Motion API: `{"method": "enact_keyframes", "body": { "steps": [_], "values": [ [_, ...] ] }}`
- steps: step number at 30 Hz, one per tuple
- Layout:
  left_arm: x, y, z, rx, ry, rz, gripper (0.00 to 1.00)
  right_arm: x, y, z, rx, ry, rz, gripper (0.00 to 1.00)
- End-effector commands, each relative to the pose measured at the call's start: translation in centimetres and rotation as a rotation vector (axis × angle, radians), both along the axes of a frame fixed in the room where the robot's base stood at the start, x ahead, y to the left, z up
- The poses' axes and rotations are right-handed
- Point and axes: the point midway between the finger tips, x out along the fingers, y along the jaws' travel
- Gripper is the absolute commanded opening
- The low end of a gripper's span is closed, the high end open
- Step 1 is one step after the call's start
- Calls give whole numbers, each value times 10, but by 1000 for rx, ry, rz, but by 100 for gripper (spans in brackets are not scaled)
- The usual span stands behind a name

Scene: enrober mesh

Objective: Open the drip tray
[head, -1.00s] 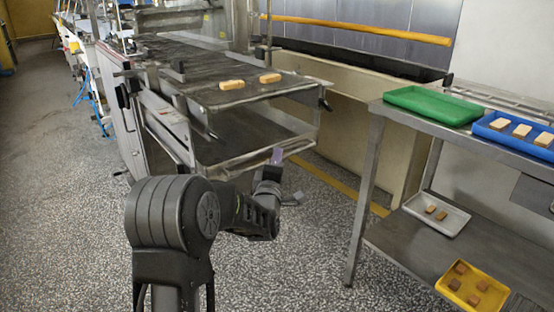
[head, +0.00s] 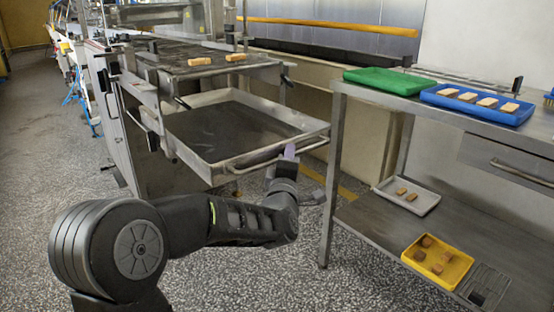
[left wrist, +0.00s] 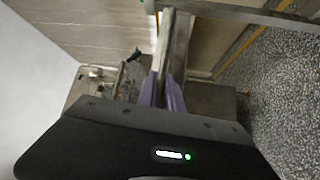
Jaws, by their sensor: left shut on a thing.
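The drip tray (head: 215,172) is a wide, shallow metal tray with a dark floor, below the mesh belt (head: 190,68) of the machine. It stands well out from the machine, so much of its inside shows. A bar handle (head: 262,160) runs along its front edge. My left gripper (head: 290,152), with purple fingertips, is at the right part of this handle and shut on it. In the left wrist view the purple fingers (left wrist: 162,92) close on a metal bar (left wrist: 172,45). The exact contact is partly hidden. My right gripper is not in view.
Two light bars (head: 235,57) lie on the belt's end. A steel table (head: 340,90) stands close on the right, with a green tray (head: 385,80) and a blue tray (head: 475,105) on top. A white tray (head: 425,207) and a yellow tray (head: 455,270) are on its lower shelf.

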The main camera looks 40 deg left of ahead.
Motion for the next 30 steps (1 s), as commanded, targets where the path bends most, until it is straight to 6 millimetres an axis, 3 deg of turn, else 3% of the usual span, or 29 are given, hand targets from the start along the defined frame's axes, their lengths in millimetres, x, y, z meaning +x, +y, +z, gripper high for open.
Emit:
{"method": "enact_keyframes", "body": {
  "steps": [6,12,18,29,30],
  "values": [
    [-18,-61,-3,-2,2,-4,0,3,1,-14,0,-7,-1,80],
    [-30,-101,-3,-1,4,-2,0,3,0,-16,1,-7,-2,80],
    [-36,-118,-2,0,4,1,0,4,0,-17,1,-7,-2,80],
    [-36,-119,-2,-1,4,2,0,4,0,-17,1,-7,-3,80],
    [-36,-119,-2,-1,4,2,12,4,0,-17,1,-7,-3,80]
  ]
}}
